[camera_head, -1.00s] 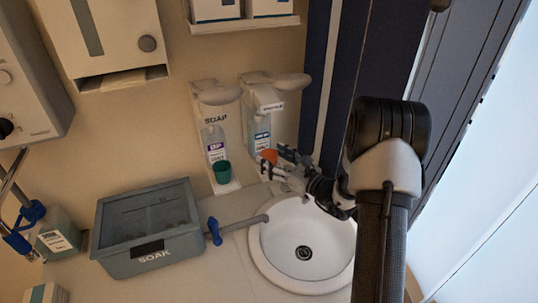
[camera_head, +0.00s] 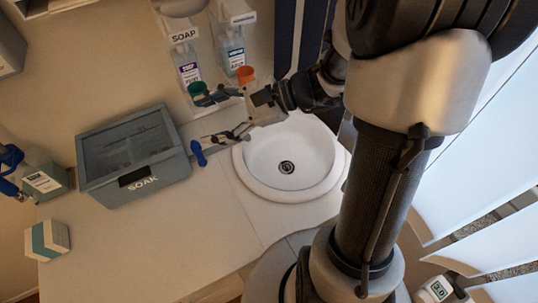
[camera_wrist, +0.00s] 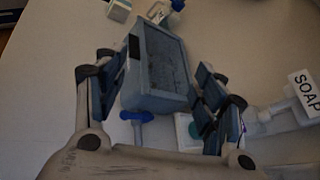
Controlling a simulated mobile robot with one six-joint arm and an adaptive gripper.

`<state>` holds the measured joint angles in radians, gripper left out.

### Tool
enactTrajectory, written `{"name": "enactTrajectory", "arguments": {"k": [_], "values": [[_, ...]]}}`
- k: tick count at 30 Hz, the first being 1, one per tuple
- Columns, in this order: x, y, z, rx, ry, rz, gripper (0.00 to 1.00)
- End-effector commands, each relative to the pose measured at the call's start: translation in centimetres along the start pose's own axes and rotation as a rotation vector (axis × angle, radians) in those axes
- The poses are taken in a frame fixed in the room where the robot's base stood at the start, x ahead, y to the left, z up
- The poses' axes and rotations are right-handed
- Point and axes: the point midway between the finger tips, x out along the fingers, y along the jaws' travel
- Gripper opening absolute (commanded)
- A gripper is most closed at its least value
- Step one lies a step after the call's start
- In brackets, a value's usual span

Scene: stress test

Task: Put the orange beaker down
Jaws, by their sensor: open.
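The orange beaker (camera_head: 245,74) is upright below the right-hand dispenser (camera_head: 232,45) in the head view. Its lower part is close to my gripper's body in the picture, so its base is hard to see. My gripper (camera_head: 205,118) is open and empty, its fingers spread and pointing left, in front of the beaker and away from it. The wrist view shows the two open fingers (camera_wrist: 163,85) with nothing held between them. The orange beaker does not show in the wrist view.
A green cup (camera_head: 197,89) stands under the left SOAP dispenser (camera_head: 187,65), partly behind my upper finger. A grey SOAK tub (camera_head: 143,180) is at left. A white round sink (camera_head: 270,185) lies below my gripper. The front-left counter (camera_head: 130,245) is clear.

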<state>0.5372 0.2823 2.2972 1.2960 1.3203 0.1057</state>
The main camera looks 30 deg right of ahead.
Motion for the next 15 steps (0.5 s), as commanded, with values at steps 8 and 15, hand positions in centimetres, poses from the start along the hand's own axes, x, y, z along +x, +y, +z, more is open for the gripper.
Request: {"name": "enactTrajectory", "arguments": {"k": [8,15], "values": [[-1.8,12.0,5.9,-0.677,0.26,0.559,0.64],[-7.8,14.8,5.8,-1.266,0.532,0.865,0.64]]}}
